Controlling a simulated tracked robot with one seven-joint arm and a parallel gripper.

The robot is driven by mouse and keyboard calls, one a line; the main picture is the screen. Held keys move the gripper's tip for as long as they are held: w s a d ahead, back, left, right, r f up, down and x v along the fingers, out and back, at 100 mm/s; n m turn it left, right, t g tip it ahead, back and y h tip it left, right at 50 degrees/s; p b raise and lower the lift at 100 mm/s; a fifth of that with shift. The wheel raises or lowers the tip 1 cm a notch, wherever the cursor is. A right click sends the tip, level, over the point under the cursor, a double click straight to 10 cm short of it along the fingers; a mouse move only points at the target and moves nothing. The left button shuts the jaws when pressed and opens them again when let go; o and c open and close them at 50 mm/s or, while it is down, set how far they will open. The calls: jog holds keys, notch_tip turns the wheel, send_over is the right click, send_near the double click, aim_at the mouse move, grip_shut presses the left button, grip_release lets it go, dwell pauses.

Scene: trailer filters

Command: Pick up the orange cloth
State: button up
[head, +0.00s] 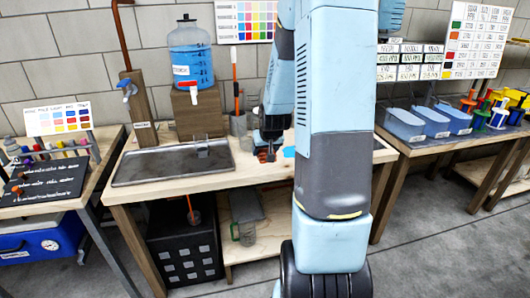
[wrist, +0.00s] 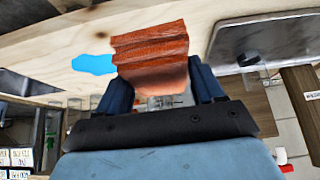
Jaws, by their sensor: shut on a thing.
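The orange cloth (wrist: 150,48) is a folded, ridged piece between the two dark blue fingers of my gripper (wrist: 158,80) in the wrist view. My gripper is shut on it. In the head view my gripper (head: 268,149) points down over the right part of the wooden workbench, with a small bit of the orange cloth (head: 263,156) showing at its tips. I cannot tell whether the cloth still touches the bench top. My arm hides part of the bench on the right.
A blue patch (head: 289,152) lies on the bench (head: 240,178) beside the cloth. A metal tray (head: 165,164) is to the left. A water jug (head: 191,60) on a wooden block, and a grey cup (head: 238,124), stand behind. Blue bins (head: 405,124) sit on the right bench.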

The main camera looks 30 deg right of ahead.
jog(key=s+a+r, duration=0.1)
jog(key=s+r, duration=0.2)
jog(key=s, duration=0.3)
jog(key=shift+s+a, duration=0.15)
jog(key=shift+a, duration=0.25)
dwell(0.3)
jog(key=o, duration=0.5)
jog(key=c, duration=0.3)
jog(key=shift+c, duration=0.6)
jog(key=shift+a+f, duration=0.1)
jog(key=shift+a, duration=0.05)
